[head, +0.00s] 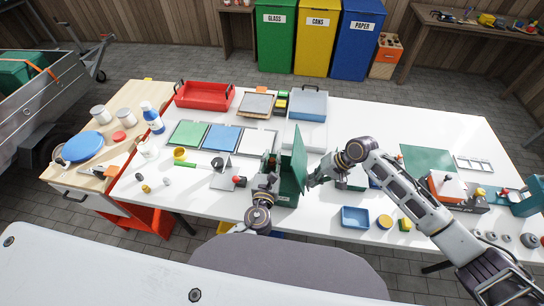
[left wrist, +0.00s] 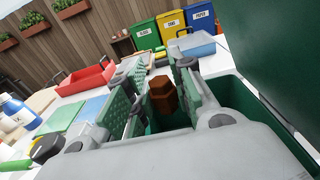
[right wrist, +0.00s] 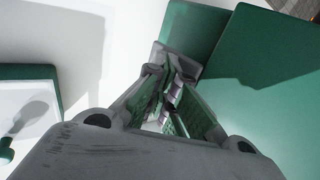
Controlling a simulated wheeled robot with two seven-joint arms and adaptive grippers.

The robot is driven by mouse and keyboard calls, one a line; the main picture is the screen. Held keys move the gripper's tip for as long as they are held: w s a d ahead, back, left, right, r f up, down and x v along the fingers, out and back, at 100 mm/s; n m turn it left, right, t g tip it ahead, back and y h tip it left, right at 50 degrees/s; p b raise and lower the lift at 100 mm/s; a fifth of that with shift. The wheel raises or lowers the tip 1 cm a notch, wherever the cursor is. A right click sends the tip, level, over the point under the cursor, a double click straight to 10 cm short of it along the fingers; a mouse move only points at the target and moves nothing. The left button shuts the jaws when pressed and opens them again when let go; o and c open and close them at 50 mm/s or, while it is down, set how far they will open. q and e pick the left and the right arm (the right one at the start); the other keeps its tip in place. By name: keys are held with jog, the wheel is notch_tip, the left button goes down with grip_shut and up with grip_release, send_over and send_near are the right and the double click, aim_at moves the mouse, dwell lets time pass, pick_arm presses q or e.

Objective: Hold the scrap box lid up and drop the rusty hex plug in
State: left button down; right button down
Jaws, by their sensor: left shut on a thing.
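The green scrap box (head: 288,199) stands at the table's front edge. Its green lid (head: 300,152) is raised, nearly upright, on the box's right side; it also fills the upper right of the left wrist view (left wrist: 275,50). My left gripper (head: 268,174) is at the box's open top, shut on the brown rusty hex plug (left wrist: 162,96). The plug is between the fingertips, with the box's green inside (left wrist: 225,92) around and below. My right gripper (head: 312,181) is at the lid's right side. Its fingers (right wrist: 172,82) converge with nothing seen between them, close to the lid (right wrist: 205,40).
Coloured mats (head: 222,138) and a red tray (head: 204,96) are to the left. The table's front edge is close to the box.

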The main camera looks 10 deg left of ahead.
pick_arm(q)
jog(key=shift+f, duration=0.95)
jog(key=c, duration=1.1)
grip_release()
jog(key=shift+c, duration=0.2)
jog(key=shift+r, duration=0.1)
jog(key=shift+r, duration=4.85)
